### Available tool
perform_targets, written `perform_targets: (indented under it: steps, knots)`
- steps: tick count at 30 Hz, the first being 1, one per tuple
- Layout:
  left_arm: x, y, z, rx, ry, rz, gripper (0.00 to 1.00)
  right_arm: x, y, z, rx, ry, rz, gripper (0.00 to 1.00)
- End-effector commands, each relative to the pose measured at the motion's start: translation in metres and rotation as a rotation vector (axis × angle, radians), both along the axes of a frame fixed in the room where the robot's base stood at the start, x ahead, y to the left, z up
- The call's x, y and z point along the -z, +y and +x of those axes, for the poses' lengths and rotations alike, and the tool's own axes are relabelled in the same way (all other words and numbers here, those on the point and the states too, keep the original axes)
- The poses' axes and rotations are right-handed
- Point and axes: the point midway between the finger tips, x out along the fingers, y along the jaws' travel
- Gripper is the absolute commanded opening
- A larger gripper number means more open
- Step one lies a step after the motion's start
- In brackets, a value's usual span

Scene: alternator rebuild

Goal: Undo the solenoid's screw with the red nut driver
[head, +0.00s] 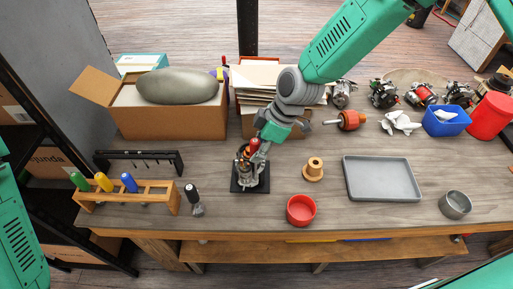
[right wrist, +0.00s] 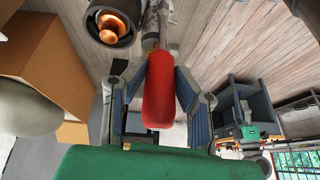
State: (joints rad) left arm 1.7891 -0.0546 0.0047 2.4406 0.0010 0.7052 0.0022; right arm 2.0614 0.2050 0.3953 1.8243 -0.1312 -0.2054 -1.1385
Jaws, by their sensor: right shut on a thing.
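The red nut driver (head: 254,144) stands roughly upright over the alternator assembly (head: 245,170), which sits on a black base plate (head: 262,184). My right gripper (head: 260,138) is shut on the driver's red handle. In the right wrist view the red handle (right wrist: 158,92) lies between both fingers of the gripper (right wrist: 160,75), with the shaft pointing away toward a grey metal part. A dark ring with a copper-coloured centre (right wrist: 110,24) shows beside the shaft. The solenoid's screw and the driver's tip cannot be made out. My left gripper is out of view.
A wooden rack (head: 135,189) with green, yellow and blue drivers stands left, a black-handled tool (head: 193,197) beside it. Right are a wooden spool (head: 313,168), a red cup (head: 300,210), a grey tray (head: 381,179) and a metal cup (head: 455,205). Boxes stand behind.

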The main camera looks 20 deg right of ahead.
Motion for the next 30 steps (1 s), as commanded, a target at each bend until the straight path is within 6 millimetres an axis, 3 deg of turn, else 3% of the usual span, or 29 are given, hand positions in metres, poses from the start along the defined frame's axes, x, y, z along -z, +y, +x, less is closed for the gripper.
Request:
perform_targets:
  steps: [12, 20, 30]
  knots:
    - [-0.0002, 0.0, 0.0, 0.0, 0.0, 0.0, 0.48, 0.0005, 0.0009, -0.0038, 0.811, -0.005, -0.007, 0.0]
    - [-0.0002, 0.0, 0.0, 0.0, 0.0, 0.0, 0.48, 0.0002, 0.0021, -0.0033, 1.009, -0.004, -0.004, 0.0]
    - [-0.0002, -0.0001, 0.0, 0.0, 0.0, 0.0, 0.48, -0.0005, 0.0039, -0.0028, 1.505, -0.009, -0.001, 0.0]
